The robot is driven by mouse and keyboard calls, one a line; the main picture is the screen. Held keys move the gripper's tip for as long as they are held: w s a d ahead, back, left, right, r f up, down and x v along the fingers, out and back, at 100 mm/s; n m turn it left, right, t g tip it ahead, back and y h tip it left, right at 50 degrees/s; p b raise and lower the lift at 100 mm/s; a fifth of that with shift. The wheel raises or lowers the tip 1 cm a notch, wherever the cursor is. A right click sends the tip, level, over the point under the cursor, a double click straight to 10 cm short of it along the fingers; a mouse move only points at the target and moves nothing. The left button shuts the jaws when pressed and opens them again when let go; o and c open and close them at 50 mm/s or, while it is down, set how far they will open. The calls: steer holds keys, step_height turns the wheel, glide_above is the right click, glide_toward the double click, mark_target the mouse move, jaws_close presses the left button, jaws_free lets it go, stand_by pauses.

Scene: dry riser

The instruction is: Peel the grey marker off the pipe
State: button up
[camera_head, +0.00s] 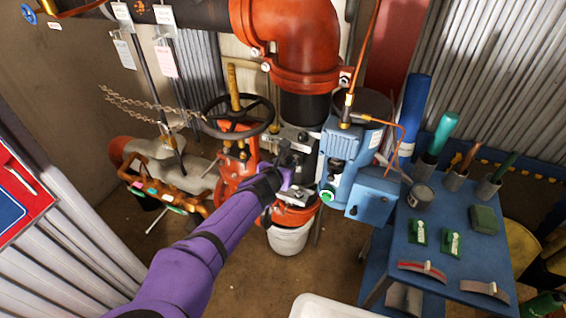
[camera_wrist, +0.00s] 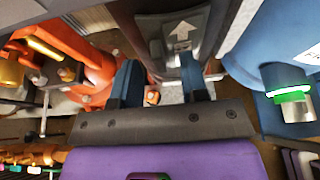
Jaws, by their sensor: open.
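In the wrist view, a dark grey marker (camera_wrist: 181,36) with a white arrow lies on the front of the upright pipe, just beyond my fingertips. My gripper (camera_wrist: 158,66) is open, with its two blue-grey fingers apart and no object held between them. In the head view, my gripper (camera_head: 291,150) is at the dark pipe (camera_head: 305,108) below the red elbow. The marker is hard to make out there behind my gripper. I cannot tell whether a finger touches it.
A red valve with a black handwheel (camera_head: 238,117) stands close on the left. A blue pump unit (camera_head: 350,150) stands close on the right. A white bucket (camera_head: 290,238) is below. A blue table (camera_head: 395,262) at right holds tubes, green packets and curved strips.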

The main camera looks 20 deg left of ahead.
steer(key=shift+w, duration=0.1)
jaws_close()
steer(key=c, duration=0.6)
jaws_free()
jaws_close()
steer(key=shift+s+a+f, duration=0.1)
steer(key=shift+s+f, duration=0.05)
steer(key=shift+s, duration=0.2)
